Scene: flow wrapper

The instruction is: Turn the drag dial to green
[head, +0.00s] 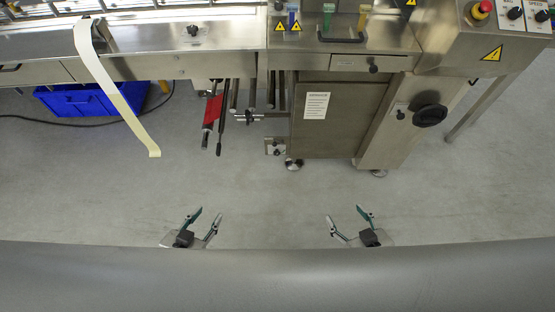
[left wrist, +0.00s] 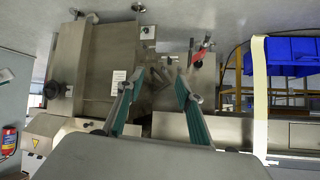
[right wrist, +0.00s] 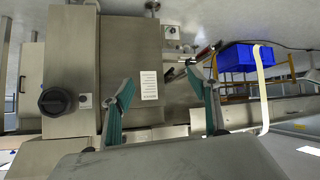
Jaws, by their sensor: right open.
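No dial in view can be read as the drag dial, and I see no green mark for it. Candidates in the head view are a small dark knob on a plate (head: 276,147) beside the cabinet foot and a star knob (head: 247,118) by the rods. A plate with a knob also shows in the right wrist view (right wrist: 172,31). My left gripper (head: 209,213) is open and empty, over the floor before the machine. My right gripper (head: 344,213) is open and empty, to its right. Both are apart from the machine.
The steel cabinet (head: 335,118) carries a large black rotary switch (head: 430,115). A red-banded rod (head: 212,109) juts out left of it. A pale film strip (head: 118,85) hangs near a blue crate (head: 78,101). A red stop button (head: 481,9) is upper right. The floor between is clear.

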